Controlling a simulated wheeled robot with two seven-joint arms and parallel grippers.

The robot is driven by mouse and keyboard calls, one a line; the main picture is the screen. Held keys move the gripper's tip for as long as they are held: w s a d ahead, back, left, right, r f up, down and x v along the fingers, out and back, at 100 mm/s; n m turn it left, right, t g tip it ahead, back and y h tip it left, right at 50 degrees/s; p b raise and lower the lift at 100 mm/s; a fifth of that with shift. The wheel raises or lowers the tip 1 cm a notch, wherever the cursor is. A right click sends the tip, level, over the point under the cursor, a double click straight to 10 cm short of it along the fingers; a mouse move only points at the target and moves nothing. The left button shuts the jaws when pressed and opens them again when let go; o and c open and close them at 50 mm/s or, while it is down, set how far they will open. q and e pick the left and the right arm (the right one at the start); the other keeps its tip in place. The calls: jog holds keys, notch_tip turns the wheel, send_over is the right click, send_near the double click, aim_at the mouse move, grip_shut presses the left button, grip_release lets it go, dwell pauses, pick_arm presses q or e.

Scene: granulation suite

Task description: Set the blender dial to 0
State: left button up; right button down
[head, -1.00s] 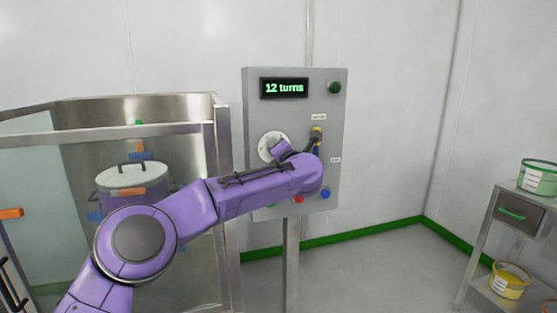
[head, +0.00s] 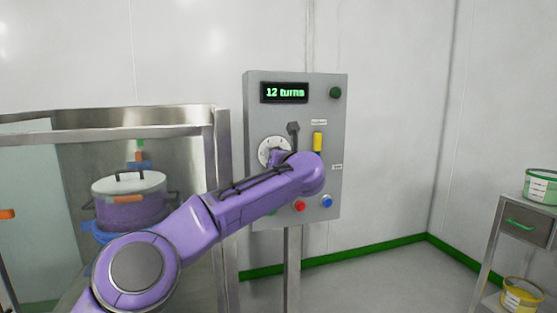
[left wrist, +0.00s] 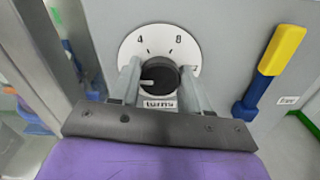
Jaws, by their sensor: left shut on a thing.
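The blender dial (head: 272,150) is a white round plate on the grey control panel (head: 330,170), partly hidden by my left arm in the head view. In the left wrist view the dial plate (left wrist: 158,32) shows 4 and 8, with a partly covered number at right and "turns" below. My left gripper (left wrist: 160,74) is shut on the black dial knob (left wrist: 164,70), one finger on each side. A white mark on the knob faces left. The panel display (head: 285,92) reads "12 turns". My right gripper is not in view.
A yellow-and-blue lever handle (left wrist: 275,62) stands close to the right of the dial. Red (head: 300,206) and blue (head: 327,201) buttons sit below, a green one (head: 335,92) at top right. A metal-framed enclosure with a lidded pot (head: 130,195) is at left.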

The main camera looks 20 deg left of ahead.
pick_arm(q)
jog(key=shift+n, duration=0.3)
jog(key=o, duration=1.1)
jog(key=shift+c, duration=0.2)
jog(key=b+v, duration=0.3)
jog(key=v, duration=0.7)
jog(key=shift+s+d, duration=0.2)
jog(key=shift+d, duration=0.05)
